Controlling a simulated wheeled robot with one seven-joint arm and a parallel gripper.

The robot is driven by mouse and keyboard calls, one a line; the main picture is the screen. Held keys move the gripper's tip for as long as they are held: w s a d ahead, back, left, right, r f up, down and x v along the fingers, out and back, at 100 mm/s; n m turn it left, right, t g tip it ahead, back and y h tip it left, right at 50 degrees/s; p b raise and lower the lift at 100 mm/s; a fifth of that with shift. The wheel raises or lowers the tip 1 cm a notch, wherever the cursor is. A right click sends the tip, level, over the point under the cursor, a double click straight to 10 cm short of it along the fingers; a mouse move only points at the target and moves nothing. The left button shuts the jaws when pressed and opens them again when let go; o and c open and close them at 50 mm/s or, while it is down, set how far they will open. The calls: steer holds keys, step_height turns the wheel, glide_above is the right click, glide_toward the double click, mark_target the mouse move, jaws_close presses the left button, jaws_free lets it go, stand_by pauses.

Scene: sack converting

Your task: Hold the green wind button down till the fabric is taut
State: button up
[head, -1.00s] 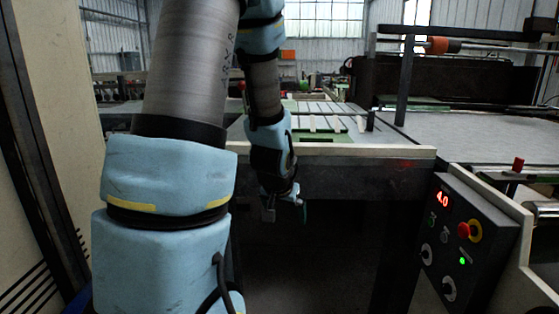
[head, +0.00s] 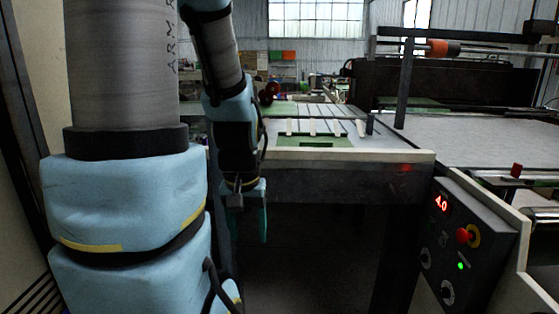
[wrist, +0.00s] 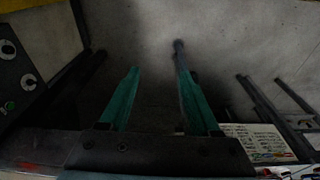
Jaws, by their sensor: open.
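The dark control panel (head: 462,225) is at the lower right of the head view, with a red display reading 4.0, a red stop button on yellow, and white-ringed dials. A bright green light (head: 461,265) glows on its face; I cannot tell whether it is the wind button or a lamp. The panel's edge, with a faint green spot (wrist: 9,106), shows at the left of the wrist view. My gripper (head: 250,222) points down, well left of the panel, touching nothing. Its green fingers (wrist: 157,72) are apart and empty. A pale grey sheet (head: 445,133), perhaps the fabric, lies flat.
A table with a pale front edge (head: 350,155) stands between my arm and the panel, with dark space below it. A roller with an orange end (head: 440,47) is at the upper right. A small red knob (head: 517,170) stands above the panel's right side.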

jaws_close()
stand_by(1.2)
